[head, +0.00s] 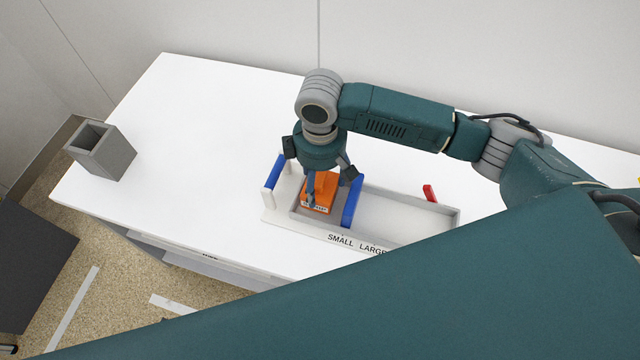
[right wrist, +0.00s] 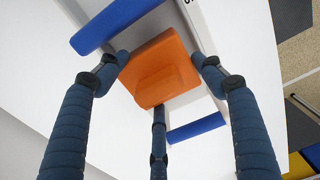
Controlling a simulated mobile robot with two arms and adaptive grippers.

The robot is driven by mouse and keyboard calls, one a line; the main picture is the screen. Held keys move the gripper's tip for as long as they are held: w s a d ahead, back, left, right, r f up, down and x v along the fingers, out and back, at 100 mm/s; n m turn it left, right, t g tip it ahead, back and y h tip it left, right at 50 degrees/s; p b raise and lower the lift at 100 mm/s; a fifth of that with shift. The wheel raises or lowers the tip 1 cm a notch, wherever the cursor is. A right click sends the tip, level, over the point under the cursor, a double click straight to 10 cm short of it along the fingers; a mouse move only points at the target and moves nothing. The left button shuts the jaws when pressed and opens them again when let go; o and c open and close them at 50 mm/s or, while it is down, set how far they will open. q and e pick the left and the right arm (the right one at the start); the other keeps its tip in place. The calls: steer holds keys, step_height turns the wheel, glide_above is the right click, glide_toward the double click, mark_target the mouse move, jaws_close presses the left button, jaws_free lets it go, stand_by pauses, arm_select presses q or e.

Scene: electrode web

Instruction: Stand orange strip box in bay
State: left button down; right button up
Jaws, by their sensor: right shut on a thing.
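The orange strip box (head: 322,183) is in or just over the small bay of a white tray (head: 285,217), between two blue bars. My right gripper (head: 318,188) points down from above and is shut on the box. In the right wrist view, fingers of my right gripper (right wrist: 160,85) flank the orange box (right wrist: 155,65), with a third finger below it. Whether the box touches the bay floor cannot be told. The tray's front edge reads SMALL and LARGE. My left gripper is out of view.
The tray's large bay (head: 400,215) to the right looks empty, with a red piece (head: 429,193) at its back edge. A grey open holder (head: 103,153) stands at the table's left end. The white table (head: 190,150) is clear between them.

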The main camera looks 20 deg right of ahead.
steer(key=shift+f, duration=1.25)
steer(key=o, duration=1.2)
steer(key=shift+f, duration=0.1)
steer(key=shift+c, duration=0.2)
step_height(320, 180, up, 11)
steer(key=shift+r+b, duration=0.1)
steer(key=shift+b, duration=0.8)
steer(key=shift+r, duration=0.55)
